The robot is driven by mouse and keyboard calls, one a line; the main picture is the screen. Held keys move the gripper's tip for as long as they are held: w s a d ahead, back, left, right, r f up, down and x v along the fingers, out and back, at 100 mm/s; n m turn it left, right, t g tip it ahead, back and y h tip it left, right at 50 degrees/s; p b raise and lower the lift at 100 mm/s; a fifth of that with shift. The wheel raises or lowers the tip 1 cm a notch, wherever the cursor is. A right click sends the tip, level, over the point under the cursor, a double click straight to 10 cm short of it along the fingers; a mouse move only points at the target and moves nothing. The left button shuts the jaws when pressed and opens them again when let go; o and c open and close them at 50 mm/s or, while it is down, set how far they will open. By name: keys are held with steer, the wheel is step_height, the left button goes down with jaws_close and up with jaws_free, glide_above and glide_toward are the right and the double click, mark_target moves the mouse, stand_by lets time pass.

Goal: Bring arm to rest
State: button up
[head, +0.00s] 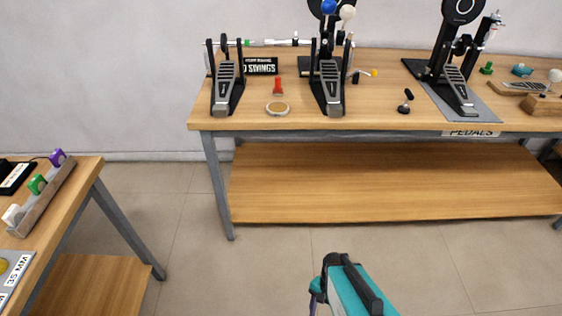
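My arm shows at the bottom of the head view, right of centre, as a teal and black part (350,287) over the floor. It is apart from both tables. The tips of my gripper cannot be made out, so I cannot tell whether it is open or shut or holds anything.
A wooden workbench (225,122) with a lower shelf (390,185) stands ahead, bearing several drum pedals (333,88) and small parts. A second table (50,225) at the left holds a tray (45,200) of coloured pieces. The floor (240,270) between them is clear.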

steer(key=n, duration=0.2)
steer(key=s+d+n, duration=0.1)
steer(key=n, duration=0.2)
steer(key=s+d+n, duration=0.1)
steer(key=n, duration=0.2)
steer(key=shift+g+h, duration=0.3)
steer(key=shift+h, duration=0.1)
stand_by(0.9)
